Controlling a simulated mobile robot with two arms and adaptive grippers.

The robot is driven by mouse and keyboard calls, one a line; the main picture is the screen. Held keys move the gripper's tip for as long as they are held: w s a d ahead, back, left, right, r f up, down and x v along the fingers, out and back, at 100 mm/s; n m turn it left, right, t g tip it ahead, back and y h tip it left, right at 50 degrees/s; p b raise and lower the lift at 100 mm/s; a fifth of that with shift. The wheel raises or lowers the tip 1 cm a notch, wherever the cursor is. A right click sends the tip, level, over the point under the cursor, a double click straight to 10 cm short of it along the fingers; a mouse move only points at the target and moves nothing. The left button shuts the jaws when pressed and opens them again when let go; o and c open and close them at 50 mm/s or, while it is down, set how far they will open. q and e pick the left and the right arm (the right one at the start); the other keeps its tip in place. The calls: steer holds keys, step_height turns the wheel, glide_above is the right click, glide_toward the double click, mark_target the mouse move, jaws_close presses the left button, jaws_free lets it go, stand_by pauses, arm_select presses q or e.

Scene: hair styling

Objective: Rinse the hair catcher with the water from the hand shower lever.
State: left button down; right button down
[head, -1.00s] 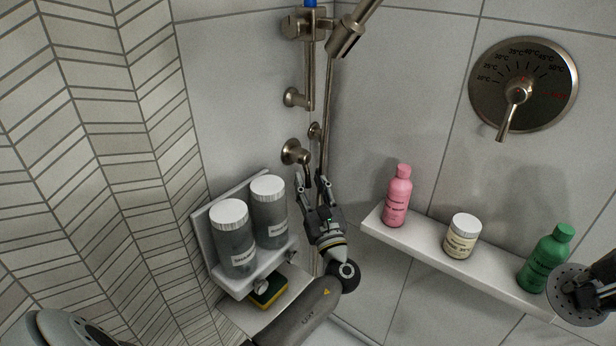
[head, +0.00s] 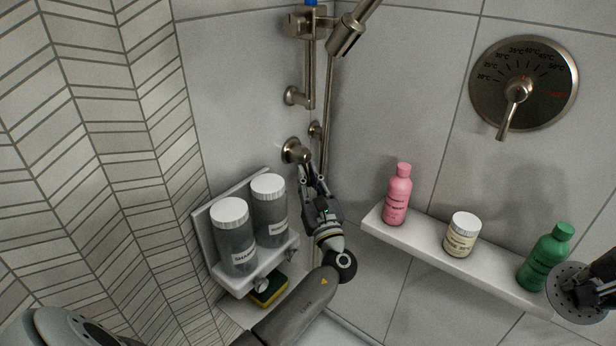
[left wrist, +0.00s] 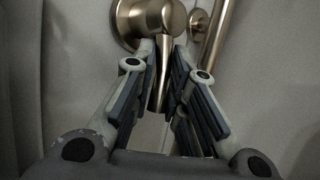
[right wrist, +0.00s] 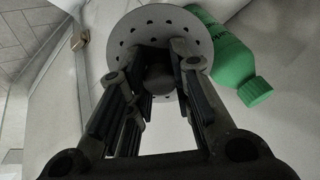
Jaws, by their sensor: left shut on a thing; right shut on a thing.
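The hand shower lever (head: 297,151) is a round metal knob with a short downward handle on the back wall; it also shows in the left wrist view (left wrist: 158,85). My left gripper (head: 306,170) is shut on the lever's handle, with one finger on each side. The hair catcher (right wrist: 163,22) is a grey disc with small holes. My right gripper (right wrist: 160,58) is shut on the knob in its middle. In the head view the hair catcher (head: 562,283) is at the right edge, in front of the green bottle (head: 546,258). No water shows.
The hand shower (head: 345,36) hangs on its rail above the lever. A white shelf (head: 430,250) holds a pink bottle (head: 397,195) and a cream jar (head: 461,236). Two grey dispensers (head: 236,242) sit on a rack at left, above a sponge (head: 269,290).

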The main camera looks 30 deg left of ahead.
arm_select(q)
steer(key=b, duration=0.1)
steer(key=n+b, duration=0.1)
steer(key=b, duration=0.1)
steer(key=shift+w+f+y, duration=0.15)
steer(key=shift+w+y, duration=0.1)
steer(key=shift+y, duration=0.15)
arm_select(e)
step_height(320, 180, down, 3)
steer(key=shift+r, duration=0.1)
arm_select(q)
steer(key=shift+d+r, duration=0.1)
steer(key=shift+r, duration=0.1)
arm_select(e)
steer(key=shift+r, duration=0.15)
arm_select(q)
steer(key=c, duration=1.5)
jaws_free()
steer(key=shift+w, duration=0.1)
arm_select(e)
steer(key=shift+d, duration=0.1)
arm_select(q)
steer(key=shift+f, duration=0.1)
steer(key=v, duration=1.2)
